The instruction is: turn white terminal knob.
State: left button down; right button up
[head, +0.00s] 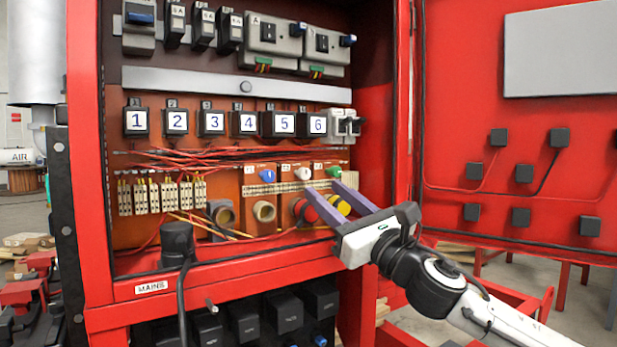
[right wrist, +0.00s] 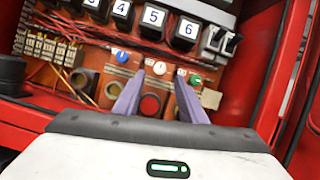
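The white terminal knob (head: 303,173) sits between a blue knob (head: 271,174) and a green knob (head: 333,171) on an orange terminal panel in the open red cabinet. In the right wrist view the white knob (right wrist: 159,68) shows ahead, between the two fingers and a little beyond their tips. My right gripper (head: 322,196) has its purple fingers apart, with nothing between them; it is just in front of and below the knobs. It also shows in the right wrist view (right wrist: 157,82). My left gripper is not in view.
A red button (head: 303,210) and a yellow one (head: 338,205) lie below the knobs, close to the fingers. Numbered black modules (head: 248,123) are above. Loose red wires (head: 200,155) run at left. The cabinet's red side wall (head: 378,120) stands right of the knobs.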

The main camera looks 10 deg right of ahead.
aim_at(306, 175)
jog(key=x, duration=0.7)
jog(key=shift+w, duration=0.1)
jog(key=shift+c, duration=0.3)
grip_shut()
